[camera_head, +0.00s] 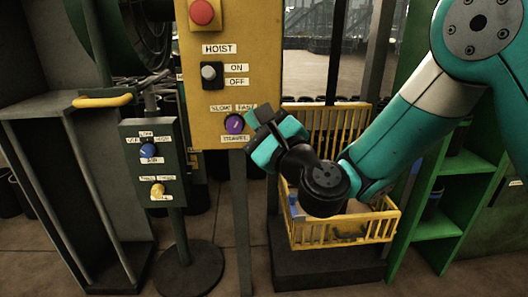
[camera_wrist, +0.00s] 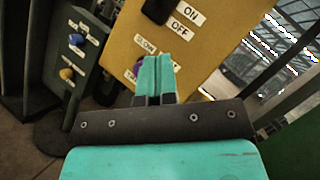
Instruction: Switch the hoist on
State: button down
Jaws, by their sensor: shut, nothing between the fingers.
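The yellow hoist panel (camera_head: 212,120) stands upright left of my gripper in the head view. Its black hoist switch (camera_head: 209,74) has a grey knob beside the ON and OFF labels. A red button (camera_head: 202,12) is above it, and a purple travel knob (camera_head: 234,124) below. My gripper (camera_head: 254,133) is shut and empty, just right of the purple knob. In the wrist view, the shut fingertips (camera_wrist: 154,62) overlap the purple knob, and the switch's black body (camera_wrist: 157,10) shows at the top edge. Contact with the panel cannot be told.
A grey post panel (camera_head: 150,130) with blue and yellow knobs stands left of the hoist panel. A yellow crate (camera_head: 345,232) sits on a dark block below my arm. A green shelf (camera_head: 440,228) stands at the right. Open floor lies in front.

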jog(key=shift+b+v, duration=0.85)
jog(key=shift+v, duration=0.4)
jog(key=s+a+f+n+g+y, duration=0.1)
jog(key=s+n+g+y, duration=0.1)
jog(key=s+n+g, duration=1.35)
jog(key=s+d+f+n+g+h, duration=0.1)
jog(key=s+d+f+n+h, duration=0.35)
jog(key=d, duration=0.35)
jog(key=s+d+f+n+g+h, duration=0.1)
jog(key=s+d+f+n+h, duration=0.2)
jog(key=d+f+n+h, duration=0.25)
notch_tip(320, 180, up, 34)
jog(key=s+d+n+p, duration=0.1)
jog(key=d+p, duration=0.1)
jog(key=p, duration=3)
jog(key=shift+d+f, duration=0.2)
jog(key=shift+d, duration=0.05)
